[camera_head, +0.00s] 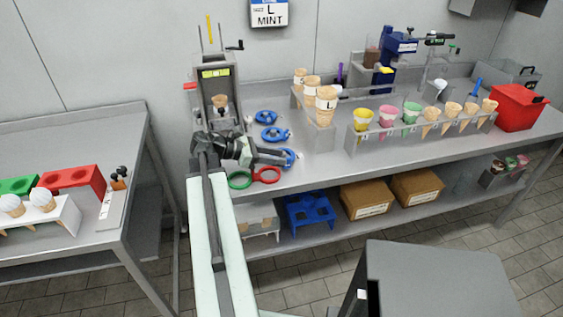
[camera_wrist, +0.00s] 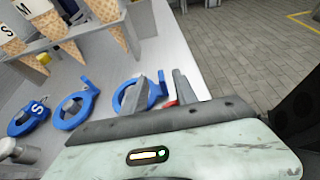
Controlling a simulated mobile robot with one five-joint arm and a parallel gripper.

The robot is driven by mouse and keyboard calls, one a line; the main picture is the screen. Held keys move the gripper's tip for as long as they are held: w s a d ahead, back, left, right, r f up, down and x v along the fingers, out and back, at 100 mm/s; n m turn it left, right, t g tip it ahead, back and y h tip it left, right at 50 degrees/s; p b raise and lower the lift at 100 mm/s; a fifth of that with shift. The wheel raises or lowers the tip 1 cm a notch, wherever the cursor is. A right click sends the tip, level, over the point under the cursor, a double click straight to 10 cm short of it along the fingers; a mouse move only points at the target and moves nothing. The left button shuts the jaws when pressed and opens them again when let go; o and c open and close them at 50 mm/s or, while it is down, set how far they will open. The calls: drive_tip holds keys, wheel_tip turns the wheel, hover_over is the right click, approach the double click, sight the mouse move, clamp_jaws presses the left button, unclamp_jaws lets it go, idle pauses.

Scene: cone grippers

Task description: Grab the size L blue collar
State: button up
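Three blue ring collars lie in a row on the steel counter. The one at the back (camera_head: 265,117) is marked S in the wrist view (camera_wrist: 28,117). The middle collar (camera_head: 275,134) also shows there (camera_wrist: 75,108). The front collar (camera_head: 291,156) is partly behind my fingers (camera_wrist: 124,97). I cannot read a letter on the middle or front collar. My gripper (camera_head: 283,158) is at the front collar. In the wrist view its fingers (camera_wrist: 158,80) stand apart, with the collar's upright blue tab seen between them. I cannot tell whether they touch it.
A red ring (camera_head: 267,174) and a green ring (camera_head: 240,181) lie at the counter's front edge. A cone rack (camera_head: 320,135) stands right of the collars. A dispenser (camera_head: 217,85) is behind my arm. A wall sign (camera_head: 269,13) reads L MINT.

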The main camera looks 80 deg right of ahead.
sight(289, 158)
drive_tip(key=b+x, duration=0.2)
drive_tip(key=x, duration=0.3)
drive_tip(key=shift+s, duration=0.1)
drive_tip(key=shift+r, duration=0.1)
clamp_jaws()
wheel_tip(289, 158, up, 10)
drive_tip(key=p, duration=1)
drive_tip(key=shift+r+p, duration=0.2)
drive_tip(key=shift+p, duration=0.15)
